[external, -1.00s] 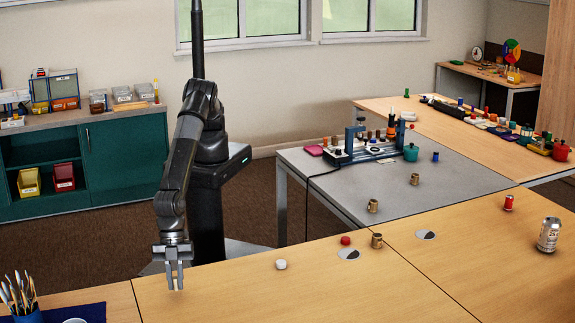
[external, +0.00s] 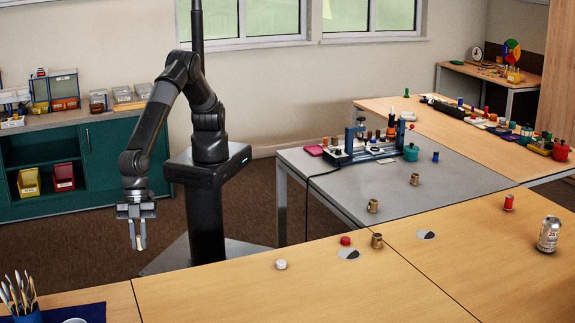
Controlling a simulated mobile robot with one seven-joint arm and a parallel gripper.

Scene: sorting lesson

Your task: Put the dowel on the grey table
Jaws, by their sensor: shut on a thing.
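My gripper (external: 138,236) points down in the external view, at the left, in front of the brown carpet beyond the wooden table's edge. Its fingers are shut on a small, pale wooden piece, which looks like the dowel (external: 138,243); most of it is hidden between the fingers. The grey table (external: 455,190) stands right of the middle, well to the right of my gripper. It has a bare grey top at its front and right.
On the grey table are a blue-framed rack (external: 372,151), a green pot (external: 411,153), brass-coloured cylinders (external: 372,205) and a blue peg (external: 435,157). The wooden table (external: 250,300) in front holds a white cap (external: 281,265), a red cap (external: 345,240) and a can (external: 548,235).

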